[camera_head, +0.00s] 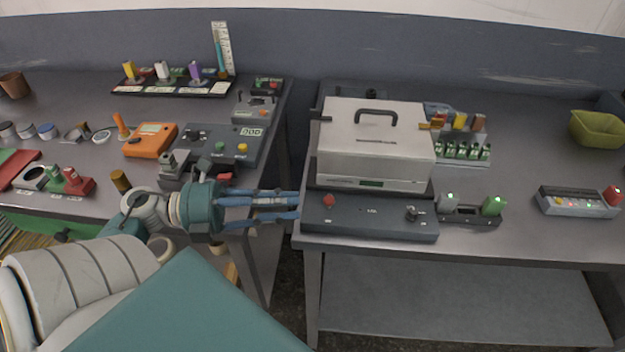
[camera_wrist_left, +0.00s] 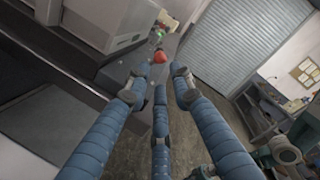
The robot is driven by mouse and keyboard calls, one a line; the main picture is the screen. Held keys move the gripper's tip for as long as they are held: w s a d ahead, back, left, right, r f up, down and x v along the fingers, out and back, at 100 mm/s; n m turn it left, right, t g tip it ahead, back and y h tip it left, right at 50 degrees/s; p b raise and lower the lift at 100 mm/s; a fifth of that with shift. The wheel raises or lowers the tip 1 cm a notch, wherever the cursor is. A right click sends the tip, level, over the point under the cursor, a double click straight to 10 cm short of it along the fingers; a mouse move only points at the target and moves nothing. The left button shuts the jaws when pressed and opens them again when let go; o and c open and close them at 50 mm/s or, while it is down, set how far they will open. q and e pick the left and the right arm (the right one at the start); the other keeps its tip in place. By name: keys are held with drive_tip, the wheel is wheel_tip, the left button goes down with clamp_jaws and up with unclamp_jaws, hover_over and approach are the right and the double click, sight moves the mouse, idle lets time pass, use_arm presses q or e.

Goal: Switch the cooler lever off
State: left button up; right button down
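A pale box-shaped appliance (camera_head: 372,145) with a dark top handle stands on the right bench; I take it for the cooler. In front of it is a dark control base (camera_head: 365,225) with a red knob (camera_head: 329,200) at its left and a small metal-and-black control (camera_head: 411,213) at its right. I cannot tell which part is the cooler lever. My left gripper (camera_head: 297,205) is open and empty, at the base's left end, over the gap between benches. In the left wrist view its fingers (camera_wrist_left: 157,88) are spread, with a red part (camera_wrist_left: 160,57) beyond them. My right gripper is not in view.
The left bench holds an orange device (camera_head: 151,140), a grey control box (camera_head: 215,145) and several small items. Right of the base stand a unit with two green lights (camera_head: 468,215), a panel with a red button (camera_head: 577,203) and a green bin (camera_head: 598,128).

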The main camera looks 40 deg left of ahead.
use_arm(q)
drive_tip(key=shift+v, duration=1.6)
drive_tip(key=shift+d, duration=0.15)
